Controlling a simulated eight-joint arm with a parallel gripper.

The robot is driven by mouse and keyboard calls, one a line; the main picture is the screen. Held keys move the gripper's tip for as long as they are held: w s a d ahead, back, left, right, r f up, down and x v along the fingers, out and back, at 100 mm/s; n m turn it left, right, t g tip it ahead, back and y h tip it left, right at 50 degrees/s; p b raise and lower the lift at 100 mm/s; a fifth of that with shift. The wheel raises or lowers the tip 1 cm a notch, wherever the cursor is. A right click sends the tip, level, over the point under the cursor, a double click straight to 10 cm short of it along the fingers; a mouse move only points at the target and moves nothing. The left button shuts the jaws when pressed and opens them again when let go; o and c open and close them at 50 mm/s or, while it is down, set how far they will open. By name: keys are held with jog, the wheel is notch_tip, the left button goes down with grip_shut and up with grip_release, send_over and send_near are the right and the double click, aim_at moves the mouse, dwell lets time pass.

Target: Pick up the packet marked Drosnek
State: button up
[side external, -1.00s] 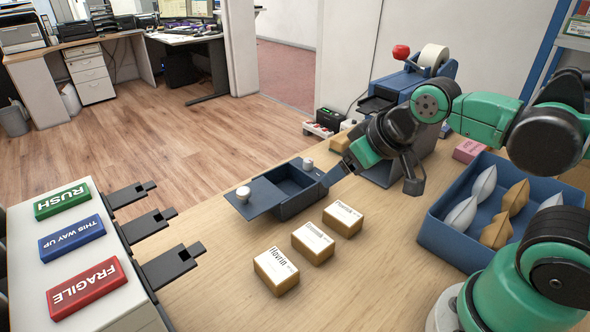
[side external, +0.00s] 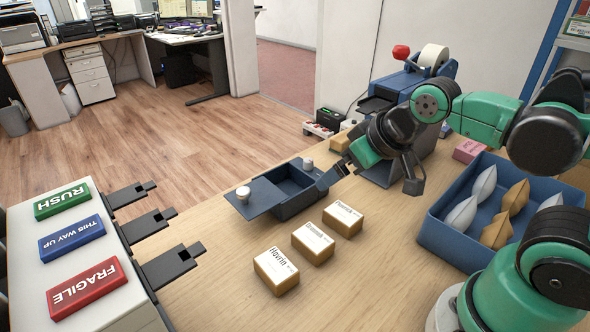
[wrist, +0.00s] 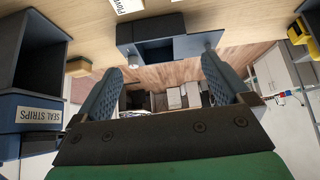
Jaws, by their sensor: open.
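Three tan packets with white labels stand in a row on the wooden counter in the side external view. The near packet (side external: 276,271) reads Hovrin. The middle packet (side external: 313,243) has a label too small to read surely; it may be Drosnek. The far packet (side external: 343,218) is also hard to read there, but a label at the top of the wrist view (wrist: 128,5) begins "Plov". My gripper (side external: 332,177) is by the right end of the blue drawer box, behind the packets and apart from them. In the wrist view its fingers (wrist: 162,65) are spread and empty.
The blue drawer box (side external: 298,204) with a white knob stands behind the packets. A blue bin (side external: 450,236) of pouches is at right. Stamps lie on the white stand (side external: 120,302) at left, with dark brackets reaching over the counter. Counter in front of the packets is clear.

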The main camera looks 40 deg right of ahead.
jog(key=g, duration=0.7)
send_over(307, 232)
jog(key=f, duration=0.6)
jog(key=shift+d+f, duration=0.2)
jog(key=shift+f, duration=0.2)
jog(key=shift+a+f, duration=0.2)
jog(key=shift+f, duration=3.15)
jog(key=shift+c, duration=0.2)
grip_shut()
